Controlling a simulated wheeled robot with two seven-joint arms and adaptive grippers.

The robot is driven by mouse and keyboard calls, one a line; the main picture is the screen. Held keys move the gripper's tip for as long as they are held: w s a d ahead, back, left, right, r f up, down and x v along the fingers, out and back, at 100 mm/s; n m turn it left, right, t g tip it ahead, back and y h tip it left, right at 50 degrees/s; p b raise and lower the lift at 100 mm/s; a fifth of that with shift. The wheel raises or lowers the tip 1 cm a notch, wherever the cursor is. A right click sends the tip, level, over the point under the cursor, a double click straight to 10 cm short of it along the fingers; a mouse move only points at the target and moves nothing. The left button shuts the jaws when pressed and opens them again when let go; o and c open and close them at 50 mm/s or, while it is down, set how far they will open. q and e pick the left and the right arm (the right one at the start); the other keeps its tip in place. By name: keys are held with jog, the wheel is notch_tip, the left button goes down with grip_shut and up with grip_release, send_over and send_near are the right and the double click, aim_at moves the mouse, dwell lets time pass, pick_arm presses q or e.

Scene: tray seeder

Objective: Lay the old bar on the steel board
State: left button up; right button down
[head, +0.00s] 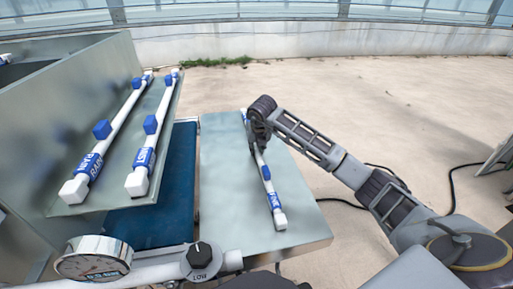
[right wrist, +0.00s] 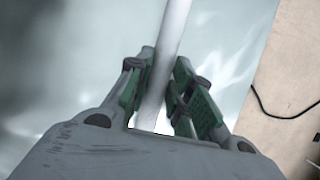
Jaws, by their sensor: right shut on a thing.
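A white bar (head: 277,213) with a blue label near its front end is over the steel board (head: 220,160), running lengthwise along it. I cannot tell whether it rests on the board or is held just above it. My right gripper (head: 258,142) is shut on this bar towards its far end and hides part of it. In the right wrist view the bar (right wrist: 170,40) passes between the green-padded fingers (right wrist: 168,105), with the grey board (right wrist: 225,40) behind it. My left gripper is not in view.
Two similar white bars, an outer one (head: 113,143) and an inner one (head: 160,115), lie on a tilted metal shelf (head: 100,203) at left. A blue belt (head: 150,225) runs between shelf and board. A gauge (head: 93,258) and a black knob (head: 200,254) stand in front.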

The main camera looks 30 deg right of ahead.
jog(key=c, duration=1.6)
grip_release()
jog(key=shift+f, duration=0.1)
jog(key=shift+c, duration=0.2)
jog(key=o, duration=0.4)
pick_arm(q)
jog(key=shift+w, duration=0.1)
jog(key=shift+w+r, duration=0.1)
